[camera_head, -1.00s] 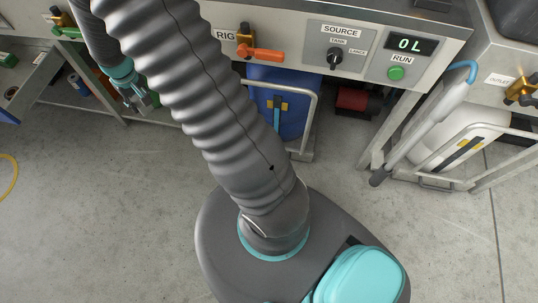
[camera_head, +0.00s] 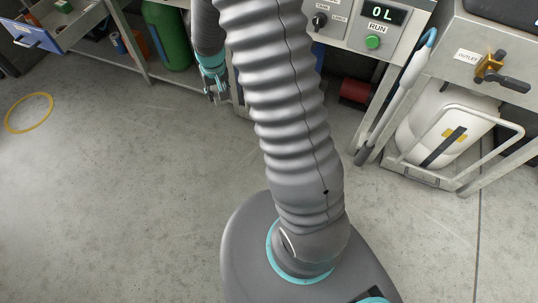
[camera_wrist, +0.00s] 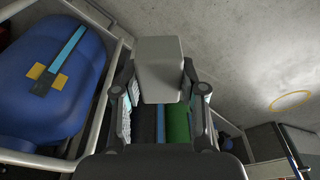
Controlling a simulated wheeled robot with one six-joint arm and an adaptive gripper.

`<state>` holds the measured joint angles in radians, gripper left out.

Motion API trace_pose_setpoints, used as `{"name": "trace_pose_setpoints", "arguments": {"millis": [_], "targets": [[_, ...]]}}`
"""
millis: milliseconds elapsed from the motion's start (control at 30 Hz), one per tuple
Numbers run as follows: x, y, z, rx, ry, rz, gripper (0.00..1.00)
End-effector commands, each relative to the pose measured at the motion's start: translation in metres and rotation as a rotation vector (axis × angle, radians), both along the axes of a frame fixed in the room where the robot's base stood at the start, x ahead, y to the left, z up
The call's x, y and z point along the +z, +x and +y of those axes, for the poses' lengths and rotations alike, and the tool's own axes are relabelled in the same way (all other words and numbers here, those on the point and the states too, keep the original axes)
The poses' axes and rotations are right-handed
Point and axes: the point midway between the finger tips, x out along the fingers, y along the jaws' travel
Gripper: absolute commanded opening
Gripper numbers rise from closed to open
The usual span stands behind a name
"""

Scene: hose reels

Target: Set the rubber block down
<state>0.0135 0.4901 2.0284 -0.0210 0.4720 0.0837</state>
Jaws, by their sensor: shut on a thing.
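In the wrist view, a grey rubber block (camera_wrist: 160,66) is held between the two fingers of my gripper (camera_wrist: 158,80). The fingers press on its left and right sides. In the head view, my gripper (camera_head: 214,93) hangs low, fingers down, over the floor in front of the bench, left of the ribbed arm sleeve. The block is too small or too hidden to make out there. I cannot tell its height above the floor.
A yellow ring (camera_head: 29,113) lies on the floor at left. A blue-fronted drawer (camera_head: 38,38) sticks out at upper left. A green cylinder (camera_head: 166,36) stands under the bench. A white tank (camera_head: 440,125) sits in a metal frame at right. The middle-left floor is clear.

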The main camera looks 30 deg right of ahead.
Motion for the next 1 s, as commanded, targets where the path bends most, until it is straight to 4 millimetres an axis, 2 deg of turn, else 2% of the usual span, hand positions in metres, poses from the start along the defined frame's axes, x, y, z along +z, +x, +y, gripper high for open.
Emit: {"name": "trace_pose_setpoints", "arguments": {"millis": [33, 167, 200, 300, 433, 600, 700, 1000], "targets": [[-0.030, -0.005, -0.010, -0.050, -0.001, 0.007, 0.03], [-0.096, -0.017, -0.037, -0.233, 0.000, 0.009, 0.03], [-0.118, -0.022, -0.044, -0.294, -0.001, 0.010, 0.03], [-0.163, -0.032, -0.058, -0.425, -0.001, 0.008, 0.03], [-0.209, -0.046, -0.067, -0.557, 0.000, 0.007, 0.03], [-0.251, -0.061, -0.070, -0.679, 0.001, 0.005, 0.03], [-0.269, -0.067, -0.069, -0.730, 0.001, 0.004, 0.03], [-0.295, -0.079, -0.068, -0.814, 0.001, 0.002, 0.03]]}}
